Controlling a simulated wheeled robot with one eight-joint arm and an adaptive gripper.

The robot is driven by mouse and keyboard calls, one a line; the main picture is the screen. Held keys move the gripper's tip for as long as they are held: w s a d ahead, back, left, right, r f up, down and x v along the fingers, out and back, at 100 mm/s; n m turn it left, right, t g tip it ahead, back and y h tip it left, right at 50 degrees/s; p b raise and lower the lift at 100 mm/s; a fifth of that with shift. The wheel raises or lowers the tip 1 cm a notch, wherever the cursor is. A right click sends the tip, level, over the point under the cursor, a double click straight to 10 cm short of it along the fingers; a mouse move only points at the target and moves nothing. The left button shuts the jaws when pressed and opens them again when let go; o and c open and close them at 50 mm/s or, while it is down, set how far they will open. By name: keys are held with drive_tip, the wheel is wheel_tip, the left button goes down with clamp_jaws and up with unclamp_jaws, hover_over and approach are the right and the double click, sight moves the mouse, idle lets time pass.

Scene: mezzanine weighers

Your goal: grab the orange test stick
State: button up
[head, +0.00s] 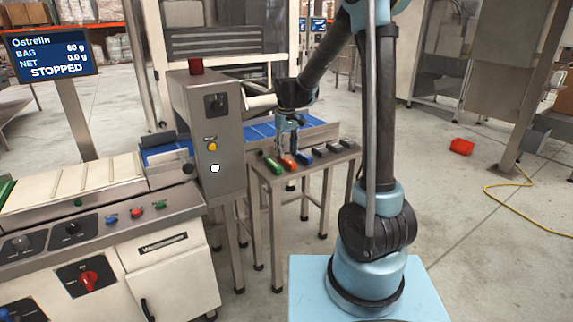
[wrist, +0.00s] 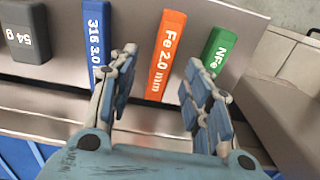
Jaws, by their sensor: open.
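The orange test stick (wrist: 166,48), marked "Fe 2.0 mm", lies on a small metal table between a blue stick (wrist: 97,35) and a green stick (wrist: 220,45). It also shows in the head view (head: 289,162), beneath my gripper (head: 288,148). In the wrist view my gripper (wrist: 160,68) is open and empty, with its two fingers apart on either side of the orange stick's lower end. The left finger partly hides the blue stick and the right finger partly overlaps the green one. I cannot tell how far the fingertips are above the table.
Grey weights (head: 321,151) lie to the right on the same table (head: 270,178). A grey cabinet (head: 205,130) stands close to its left, and a blue conveyor belt (head: 262,131) runs behind it. The floor to the right is mostly clear, with a red bin (head: 461,146) and a yellow hose.

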sight(286, 159)
drive_tip(key=shift+s+f, duration=0.1)
drive_tip(key=shift+f, duration=1.8)
clamp_jaws()
drive_tip(key=shift+r, duration=0.1)
